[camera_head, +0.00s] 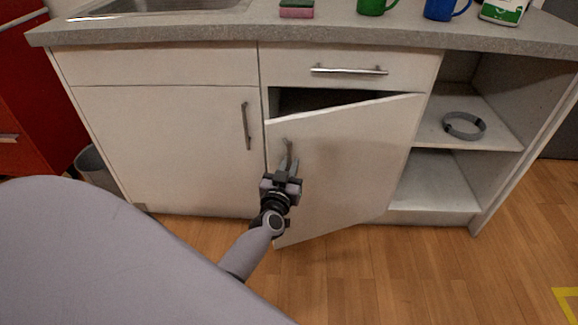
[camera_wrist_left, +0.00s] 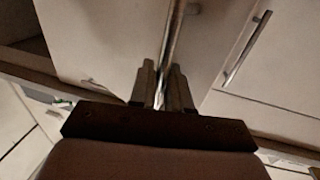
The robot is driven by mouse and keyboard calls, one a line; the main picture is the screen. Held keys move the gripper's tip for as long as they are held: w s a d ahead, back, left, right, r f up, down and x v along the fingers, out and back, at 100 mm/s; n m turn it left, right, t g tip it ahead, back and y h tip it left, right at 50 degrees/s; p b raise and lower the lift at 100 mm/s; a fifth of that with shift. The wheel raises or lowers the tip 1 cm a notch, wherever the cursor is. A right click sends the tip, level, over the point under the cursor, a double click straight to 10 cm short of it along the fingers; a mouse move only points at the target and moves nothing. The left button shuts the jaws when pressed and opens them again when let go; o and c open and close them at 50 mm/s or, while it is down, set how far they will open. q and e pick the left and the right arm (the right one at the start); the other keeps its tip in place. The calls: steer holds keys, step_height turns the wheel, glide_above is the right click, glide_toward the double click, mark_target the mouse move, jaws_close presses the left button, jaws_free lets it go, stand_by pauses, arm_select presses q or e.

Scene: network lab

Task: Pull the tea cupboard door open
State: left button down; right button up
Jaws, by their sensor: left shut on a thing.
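The tea cupboard door (camera_head: 340,165) is a white panel below the drawer. It stands partly open, with its left edge swung out and its right edge at the hinge side. A dark gap shows above it. My left gripper (camera_head: 289,166) is at the door's upright metal handle (camera_head: 287,148), near the door's left edge. In the left wrist view the fingers (camera_wrist_left: 165,85) are shut on the handle bar (camera_wrist_left: 172,40). The door hides most of the cupboard's inside. My right gripper is not in view.
A closed white door (camera_head: 170,145) is on the left, and a closed drawer (camera_head: 345,70) is above. Open shelves (camera_head: 465,135) on the right hold a grey cable coil (camera_head: 463,125). Mugs and a sponge (camera_head: 297,9) stand on the counter. Wooden floor (camera_head: 400,275) in front is clear.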

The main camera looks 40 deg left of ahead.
arm_select(q)
steer(key=shift+w+d+r, duration=0.1)
steer(key=shift+w+d, duration=0.05)
steer(key=shift+d, duration=0.05)
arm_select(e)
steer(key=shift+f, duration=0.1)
arm_select(q)
steer(key=c, duration=1.3)
jaws_free()
steer(key=shift+a, duration=0.1)
steer(key=shift+p+v, duration=1)
steer(key=shift+v, duration=2.6)
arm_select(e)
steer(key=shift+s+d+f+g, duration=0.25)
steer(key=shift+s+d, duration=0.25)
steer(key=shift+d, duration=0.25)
